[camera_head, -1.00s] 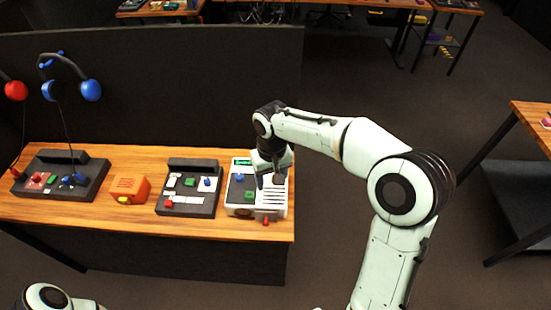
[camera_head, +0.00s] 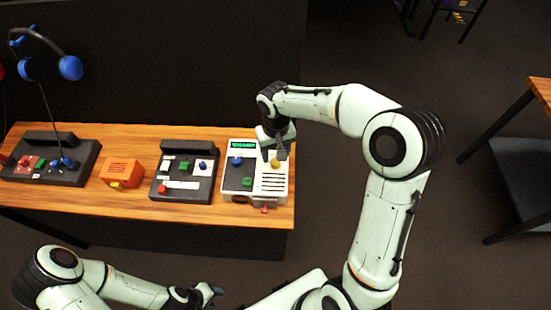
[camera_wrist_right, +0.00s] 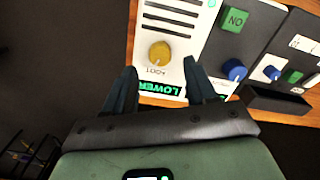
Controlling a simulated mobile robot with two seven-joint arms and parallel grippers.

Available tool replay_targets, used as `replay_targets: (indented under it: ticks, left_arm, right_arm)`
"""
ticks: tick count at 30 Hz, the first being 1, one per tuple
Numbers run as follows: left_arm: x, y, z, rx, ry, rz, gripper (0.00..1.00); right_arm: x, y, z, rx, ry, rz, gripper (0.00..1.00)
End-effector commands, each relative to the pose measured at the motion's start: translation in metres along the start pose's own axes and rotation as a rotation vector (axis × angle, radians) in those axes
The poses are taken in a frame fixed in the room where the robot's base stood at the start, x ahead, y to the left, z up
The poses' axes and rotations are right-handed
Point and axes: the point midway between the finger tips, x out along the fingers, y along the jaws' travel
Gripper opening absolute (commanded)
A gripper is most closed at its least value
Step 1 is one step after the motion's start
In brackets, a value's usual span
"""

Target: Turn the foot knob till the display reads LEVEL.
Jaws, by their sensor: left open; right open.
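The white trackball panel (camera_head: 229,198) stands at the right end of the wooden table. Its yellow foot knob (camera_head: 275,163) also shows in the right wrist view (camera_wrist_right: 160,53), with an upside-down label beside it. The display (camera_head: 243,145) has green lettering; in the right wrist view (camera_wrist_right: 163,87) it reads LOWER, partly hidden by my fingers. My right gripper (camera_wrist_right: 160,72) is open and empty, its fingertips just short of the knob, one toward each side. I see no contact with the knob. My left gripper (camera_head: 213,294) is open and empty, low in the head view, away from the table.
A dark panel (camera_head: 186,193), an orange box (camera_head: 122,172) and another dark panel (camera_head: 50,165) stand to the left. A dark partition rises behind.

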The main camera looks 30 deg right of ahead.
Motion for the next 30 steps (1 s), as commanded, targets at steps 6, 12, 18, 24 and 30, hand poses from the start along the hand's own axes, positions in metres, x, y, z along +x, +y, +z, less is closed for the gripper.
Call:
replay_targets:
  ticks: [6, 12, 18, 24, 30]
  left_arm:
    - [0.003, -0.001, 0.002, 0.0, -0.002, -0.001, 0.43]
    - [0.003, -0.002, 0.002, 0.0, -0.002, -0.001, 0.43]
    - [0.003, -0.002, 0.002, 0.0, -0.002, -0.001, 0.43]
    - [0.003, -0.002, 0.002, 0.0, -0.002, -0.001, 0.43]
    - [0.003, -0.002, 0.002, -0.001, -0.002, -0.001, 0.43]
  right_arm:
    - [0.034, 0.0, 0.0, 0.0, -0.001, 0.0, 0.56]
    - [0.044, 0.0, 0.0, 0.0, 0.001, -0.001, 0.56]
    - [0.044, 0.0, -0.001, 0.0, 0.002, -0.001, 0.56]
    - [0.044, 0.0, -0.001, 0.0, 0.002, -0.001, 0.08]
    - [0.044, 0.0, -0.001, -0.019, 0.002, -0.001, 0.0]
